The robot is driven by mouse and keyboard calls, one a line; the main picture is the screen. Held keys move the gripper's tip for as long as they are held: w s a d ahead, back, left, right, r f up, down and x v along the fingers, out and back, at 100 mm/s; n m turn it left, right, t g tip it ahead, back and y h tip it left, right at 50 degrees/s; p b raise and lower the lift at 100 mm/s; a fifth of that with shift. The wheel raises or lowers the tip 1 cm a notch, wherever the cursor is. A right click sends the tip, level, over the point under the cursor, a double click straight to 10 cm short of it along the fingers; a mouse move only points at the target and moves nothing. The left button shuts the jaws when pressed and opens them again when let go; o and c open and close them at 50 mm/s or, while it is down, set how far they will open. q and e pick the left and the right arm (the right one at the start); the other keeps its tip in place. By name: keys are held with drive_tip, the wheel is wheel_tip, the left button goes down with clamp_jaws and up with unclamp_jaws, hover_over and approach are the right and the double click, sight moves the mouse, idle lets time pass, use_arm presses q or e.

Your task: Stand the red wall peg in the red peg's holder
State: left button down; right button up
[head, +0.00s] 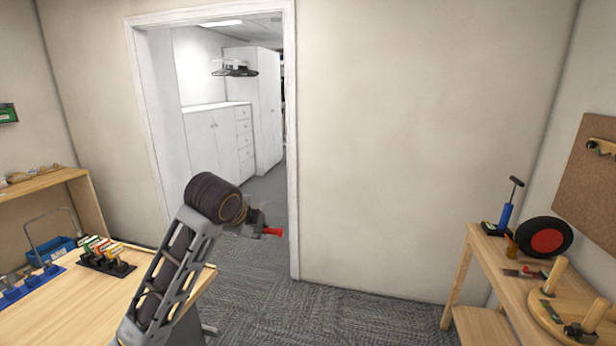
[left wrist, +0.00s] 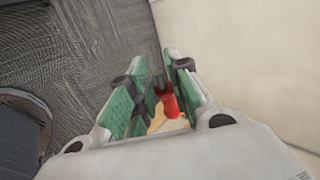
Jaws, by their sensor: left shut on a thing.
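The red wall peg (head: 272,232) is held at the tip of my left gripper (head: 262,229), in the air in front of the doorway. In the left wrist view the red peg (left wrist: 170,102) sits between the green-padded fingers of my left gripper (left wrist: 168,78), which is shut on it. Part of the peg is hidden by the fingers. I cannot make out for sure which thing is the red peg's holder. My right gripper is not in view.
A wooden table (head: 60,310) at left carries a black rack (head: 108,262) with coloured pieces and a blue rack (head: 32,284). A wooden bench (head: 500,262) at right carries a pump (head: 506,212), a wheel (head: 545,238) and tools. Carpet (head: 320,315) between them is clear.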

use_arm(q)
drive_tip(key=s+a+f, duration=0.2)
drive_tip(key=s+f, duration=0.1)
drive_tip(key=f, duration=0.5)
drive_tip(key=s+a+f+n+y, duration=0.1)
drive_tip(key=s+a+f, duration=0.2)
drive_tip(key=f, duration=0.5)
drive_tip(key=s+a+f+n, duration=0.1)
drive_tip(key=s+a+f, duration=0.2)
drive_tip(key=f, duration=0.5)
drive_tip(key=shift+s+a+f+y, duration=0.15)
drive_tip(key=shift+a+f+y, duration=0.15)
drive_tip(key=shift+f, duration=0.1)
drive_tip(key=shift+r, duration=0.1)
drive_tip(key=s+f, duration=0.4)
drive_tip(key=f, duration=0.2)
drive_tip(key=shift+s, duration=0.35)
idle(0.6)
idle(1.1)
